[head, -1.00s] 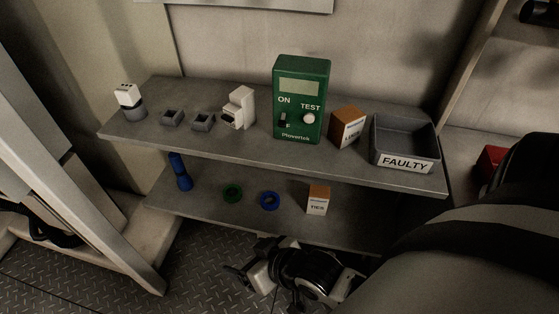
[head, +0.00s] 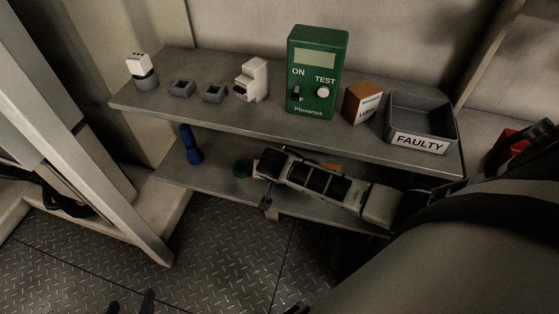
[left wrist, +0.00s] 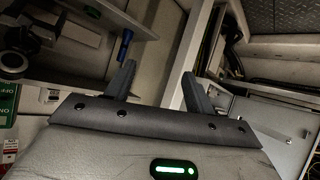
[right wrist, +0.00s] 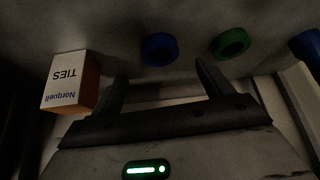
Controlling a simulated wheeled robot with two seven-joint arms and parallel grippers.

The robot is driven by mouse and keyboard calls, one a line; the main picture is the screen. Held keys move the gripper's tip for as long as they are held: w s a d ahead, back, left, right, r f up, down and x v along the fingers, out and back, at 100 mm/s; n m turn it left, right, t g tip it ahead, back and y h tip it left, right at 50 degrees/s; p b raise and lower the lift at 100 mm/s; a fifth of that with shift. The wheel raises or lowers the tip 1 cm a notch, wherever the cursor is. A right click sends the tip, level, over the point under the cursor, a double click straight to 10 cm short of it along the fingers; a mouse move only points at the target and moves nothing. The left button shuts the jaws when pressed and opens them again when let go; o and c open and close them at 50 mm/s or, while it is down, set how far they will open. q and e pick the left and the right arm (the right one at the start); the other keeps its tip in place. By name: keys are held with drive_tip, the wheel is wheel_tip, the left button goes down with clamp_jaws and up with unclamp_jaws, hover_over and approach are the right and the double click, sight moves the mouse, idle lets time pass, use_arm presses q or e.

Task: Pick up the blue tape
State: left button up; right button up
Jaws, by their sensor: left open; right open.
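The blue tape (right wrist: 159,49) is a small ring on the lower shelf (head: 185,173). In the head view my right arm hides it. In the right wrist view it lies beyond my right gripper (right wrist: 160,84), roughly centred between the fingertips and apart from them. The right gripper is open with nothing between its fingers; in the head view its fingers cannot be made out. My left gripper (head: 131,304) is open and empty, low over the floor at the bottom edge of the head view. It also shows in the left wrist view (left wrist: 158,76).
A green tape (right wrist: 231,43) lies beside the blue one. A TIES box (right wrist: 68,82) and a blue flashlight-like object (head: 190,146) stand on the same shelf. The upper shelf (head: 240,120), close above, carries a green tester (head: 316,72) and a FAULTY bin (head: 420,143).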

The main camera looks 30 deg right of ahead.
drive_tip(key=b+x, duration=0.2)
drive_tip(key=x, duration=0.4)
drive_tip(key=c, duration=1.1)
